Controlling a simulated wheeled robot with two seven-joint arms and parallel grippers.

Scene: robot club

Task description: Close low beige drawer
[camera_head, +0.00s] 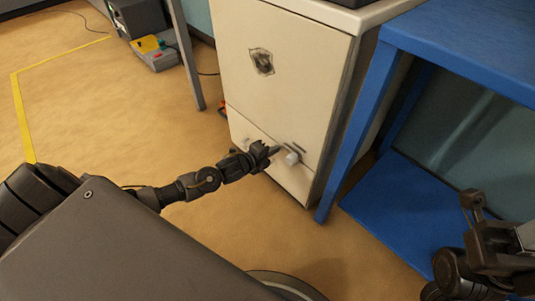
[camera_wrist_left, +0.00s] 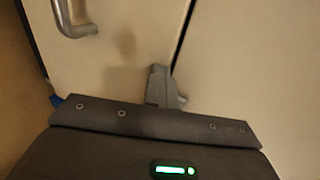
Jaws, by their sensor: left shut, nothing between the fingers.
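The low beige drawer (camera_head: 293,178) is the bottom front of the beige cabinet. Its front looks nearly flush in the head view; I cannot tell how far it stands out. A light grey handle (camera_head: 292,157) sits on it, and a metal handle (camera_wrist_left: 75,22) shows at the upper left of the left wrist view. My left gripper (camera_head: 270,153) is shut and empty, just left of the handle. In the left wrist view its fingertips (camera_wrist_left: 159,72) are at the seam beside the drawer panel (camera_wrist_left: 120,45); contact is unclear. My right gripper (camera_head: 473,203) is at the lower right, its jaws unclear.
The cabinet's upper door (camera_head: 290,75) is above the drawer. A blue table (camera_head: 460,45) with a blue lower shelf (camera_head: 390,205) stands close on the right. A grey table leg (camera_head: 189,60) is at the back left.

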